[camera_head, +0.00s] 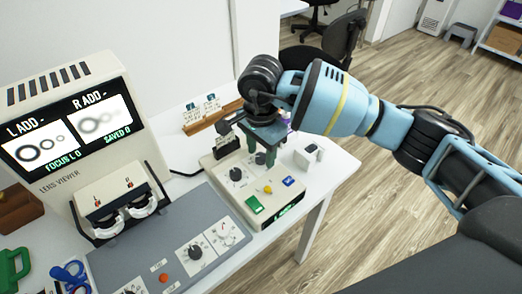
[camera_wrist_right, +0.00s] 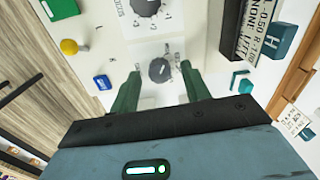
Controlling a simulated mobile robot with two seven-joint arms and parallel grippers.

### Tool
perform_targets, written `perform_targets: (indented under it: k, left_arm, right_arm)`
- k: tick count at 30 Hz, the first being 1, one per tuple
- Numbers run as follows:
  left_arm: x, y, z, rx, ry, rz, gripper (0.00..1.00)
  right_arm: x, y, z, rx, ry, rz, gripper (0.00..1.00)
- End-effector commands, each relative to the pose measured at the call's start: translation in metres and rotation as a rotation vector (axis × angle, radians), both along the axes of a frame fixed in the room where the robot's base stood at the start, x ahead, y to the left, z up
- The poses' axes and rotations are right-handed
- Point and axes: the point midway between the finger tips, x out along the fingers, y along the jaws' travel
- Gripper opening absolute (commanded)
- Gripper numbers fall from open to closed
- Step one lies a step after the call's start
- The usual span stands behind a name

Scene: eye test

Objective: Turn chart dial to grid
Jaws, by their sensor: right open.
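A cream control box (camera_head: 219,192) stands on the white table. It carries a dark dial (camera_head: 235,174) on a white plate with marks around it; this dial is at the top edge of the right wrist view (camera_wrist_right: 145,8). A second dark dial (camera_wrist_right: 160,70) with a pale pointer lies just ahead of and between my right fingertips; the gripper mostly hides it in the head view. I cannot read which is the chart dial. My right gripper (camera_head: 262,157) points down over the box, its green fingers apart with nothing visibly held. My left gripper is not in view.
The box also has a yellow knob (camera_head: 268,189), a blue button (camera_head: 289,181) and a green switch (camera_head: 253,205). A lens viewer (camera_head: 60,178) and a grey panel (camera_head: 165,250) with dials stand left. A small white device (camera_head: 308,156) sits right of the box.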

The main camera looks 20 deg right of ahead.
Motion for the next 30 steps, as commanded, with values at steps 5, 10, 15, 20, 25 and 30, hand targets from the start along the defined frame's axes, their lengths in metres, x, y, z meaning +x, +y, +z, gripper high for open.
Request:
perform_targets:
  k: [5,10,15,20,25,30]
  left_arm:
    - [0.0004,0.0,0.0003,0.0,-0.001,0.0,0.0]
    - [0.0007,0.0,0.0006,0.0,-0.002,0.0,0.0]
    - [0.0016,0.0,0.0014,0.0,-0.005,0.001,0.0]
    - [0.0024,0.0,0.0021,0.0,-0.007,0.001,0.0]
    - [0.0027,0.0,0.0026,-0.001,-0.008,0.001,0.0]
    - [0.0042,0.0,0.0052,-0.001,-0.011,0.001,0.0]
  right_arm:
    - [-0.0002,0.0002,-0.0044,0.001,0.0,0.0,0.47]
    - [-0.0002,0.0002,-0.0043,0.001,0.0,0.0,0.47]
    - [-0.0002,0.0003,-0.0041,0.001,0.0,0.0,0.24]
    - [-0.0002,0.0002,-0.004,0.001,0.0,0.0,0.04]
    - [-0.0002,0.0002,-0.0037,0.001,0.0,-0.006,0.02]
    - [-0.0003,0.0001,-0.003,0.0,0.0,-0.046,0.02]
